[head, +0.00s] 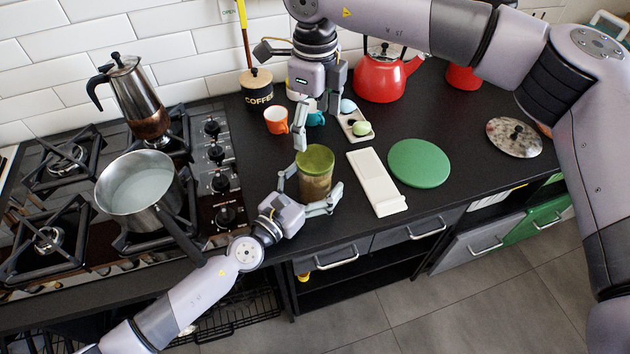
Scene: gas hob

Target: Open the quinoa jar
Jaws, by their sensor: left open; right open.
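The quinoa jar (315,183) is a clear jar with brownish contents and a green lid (315,159). It stands upright on the black counter, right of the hob, with the lid on. My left gripper (309,189) is open, with one finger on each side of the jar's body; I cannot tell whether they touch it. My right gripper (317,135) is open above and behind the jar, pointing down, apart from the lid. Its fingers partly hide the small things behind it.
A white board (376,182) and a green round mat (419,163) lie right of the jar. Behind are an orange cup (276,120), a coffee canister (257,88), an egg tray (355,128) and a red kettle (380,76). A pot (140,188) and a moka pot (136,98) stand on the hob.

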